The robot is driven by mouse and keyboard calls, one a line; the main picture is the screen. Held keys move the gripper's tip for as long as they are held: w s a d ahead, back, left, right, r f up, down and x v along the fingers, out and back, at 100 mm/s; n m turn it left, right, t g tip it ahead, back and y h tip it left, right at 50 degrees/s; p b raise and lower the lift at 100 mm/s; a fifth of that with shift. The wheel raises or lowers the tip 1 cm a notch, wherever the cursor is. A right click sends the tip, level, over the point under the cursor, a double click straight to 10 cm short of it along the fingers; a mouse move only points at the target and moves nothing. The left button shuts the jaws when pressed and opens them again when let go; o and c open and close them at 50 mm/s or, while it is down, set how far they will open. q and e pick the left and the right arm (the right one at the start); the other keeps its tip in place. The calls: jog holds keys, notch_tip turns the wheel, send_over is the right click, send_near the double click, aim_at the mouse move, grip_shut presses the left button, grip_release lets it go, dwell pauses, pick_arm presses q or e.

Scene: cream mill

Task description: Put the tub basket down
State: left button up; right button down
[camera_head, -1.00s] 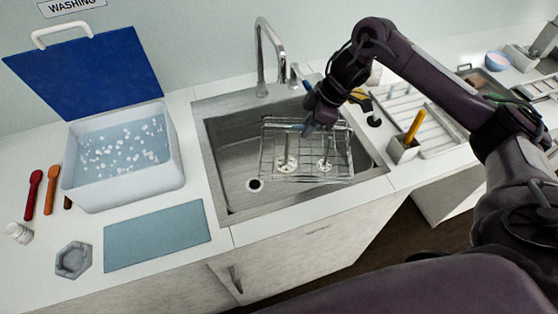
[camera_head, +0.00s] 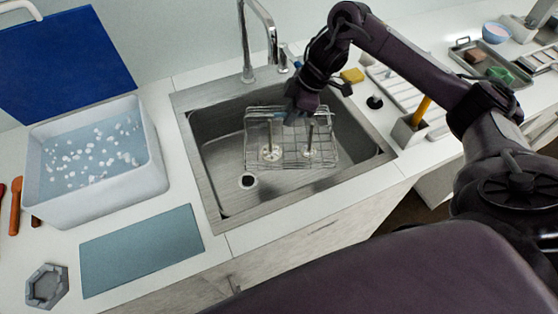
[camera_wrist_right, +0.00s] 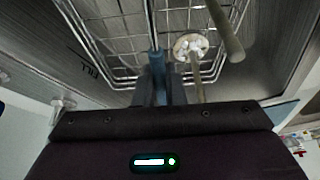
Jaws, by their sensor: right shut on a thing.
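The tub basket (camera_head: 325,152) is a wire basket inside the outline of the steel sink (camera_head: 222,155) in the head view. Two pale rod-like pieces with round white ends (camera_head: 270,153) stand in it. My right gripper (camera_head: 296,112) is shut on the basket's back upper part, near a blue grip. In the right wrist view the fingers (camera_wrist_right: 160,78) close at the wire basket (camera_wrist_right: 118,45), and a white disc (camera_wrist_right: 190,46) shows inside it. I cannot tell whether the basket touches the sink floor. My left gripper is not in view.
A tap (camera_head: 246,45) rises behind the sink. A grey holder (camera_head: 408,134) with a yellow handle stands to the right.

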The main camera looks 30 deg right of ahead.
aim_at(289, 138)
notch_tip(289, 138, down, 5)
jog(key=shift+f, duration=0.2)
notch_tip(289, 138, down, 4)
jog(key=shift+f, duration=0.35)
jog(key=c, duration=1.5)
grip_release()
jog(key=v, duration=1.2)
jog(key=shift+s, duration=0.15)
